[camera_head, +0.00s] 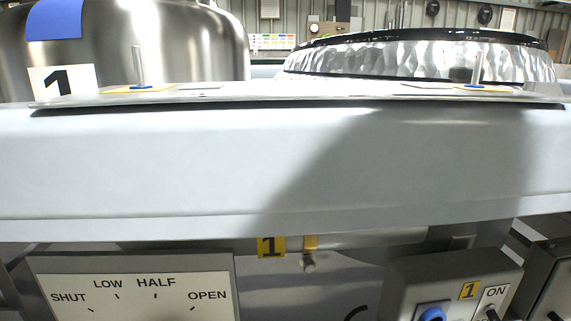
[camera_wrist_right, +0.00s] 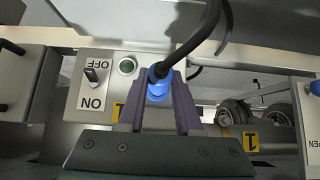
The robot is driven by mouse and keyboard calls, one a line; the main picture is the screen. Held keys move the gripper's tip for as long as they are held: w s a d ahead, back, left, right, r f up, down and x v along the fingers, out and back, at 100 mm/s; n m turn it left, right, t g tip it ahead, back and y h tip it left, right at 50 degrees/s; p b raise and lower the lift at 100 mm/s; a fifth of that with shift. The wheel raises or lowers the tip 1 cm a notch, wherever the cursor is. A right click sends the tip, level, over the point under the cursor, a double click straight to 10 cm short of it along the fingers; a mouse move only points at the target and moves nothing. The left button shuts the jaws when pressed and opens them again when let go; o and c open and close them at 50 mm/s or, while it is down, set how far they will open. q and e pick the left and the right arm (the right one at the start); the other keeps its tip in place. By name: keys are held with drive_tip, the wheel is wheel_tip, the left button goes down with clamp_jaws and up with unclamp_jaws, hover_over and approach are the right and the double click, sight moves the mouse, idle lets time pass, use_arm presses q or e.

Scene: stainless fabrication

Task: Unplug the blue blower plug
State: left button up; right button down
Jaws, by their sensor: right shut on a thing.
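The blue plug (camera_wrist_right: 158,87) with its thick black cable (camera_wrist_right: 200,38) is in the middle of the right wrist view. My right gripper (camera_wrist_right: 160,88) is shut on it, with one dark finger on each side. The plug is in front of the grey switch panel (camera_wrist_right: 70,103); whether it is seated in the socket cannot be told. In the head view a blue round part (camera_head: 433,314) shows at the bottom edge on the box marked 1 and ON, mostly cut off. My right gripper is not visible there. My left gripper is in neither view.
An ON/OFF switch (camera_wrist_right: 91,75) and a green round light or button (camera_wrist_right: 127,66) sit beside the plug. Round dark parts (camera_wrist_right: 278,117) lie to its right. In the head view a wide pale beam (camera_head: 150,165) crosses above a SHUT-to-OPEN dial plate (camera_head: 130,292).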

drive_tip(key=s+p, duration=0.2)
drive_tip(key=s, duration=0.2)
drive_tip(key=shift+d, duration=0.15)
idle(0.4)
